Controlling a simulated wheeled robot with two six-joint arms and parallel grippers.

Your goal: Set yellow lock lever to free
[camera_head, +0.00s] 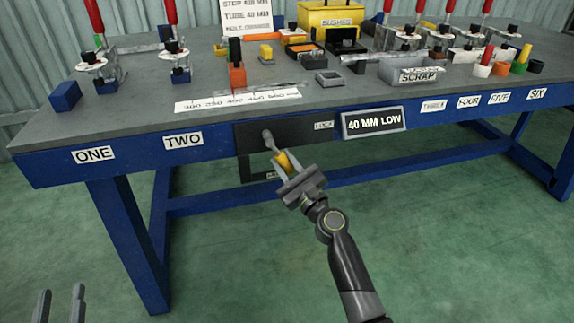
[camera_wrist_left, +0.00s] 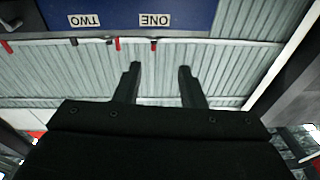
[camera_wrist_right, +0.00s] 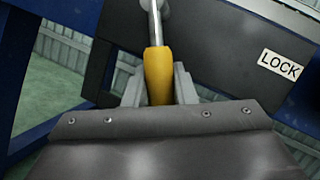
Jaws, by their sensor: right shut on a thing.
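The yellow lock lever (camera_head: 286,161) has a yellow grip on a metal rod that comes from a pivot on the dark panel (camera_head: 254,140) at the front of the bench. My right gripper (camera_head: 290,168) is shut on the yellow grip, which also shows between its fingers in the right wrist view (camera_wrist_right: 158,76). The lever slants down and to the right from its pivot in the head view. The LOCK label (camera_head: 323,125) is at the panel's upper right. A lower label is mostly hidden behind the lever and gripper. My left gripper (camera_head: 61,306) is open and empty at the lower left, away from the bench.
The blue-edged bench (camera_head: 60,165) carries clamps with red handles, a scrap tray (camera_head: 402,72), a yellow box (camera_head: 330,18) and a ruler strip (camera_head: 238,100). A "40 MM LOW" sign (camera_head: 373,122) is right of the panel. The floor in front is clear.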

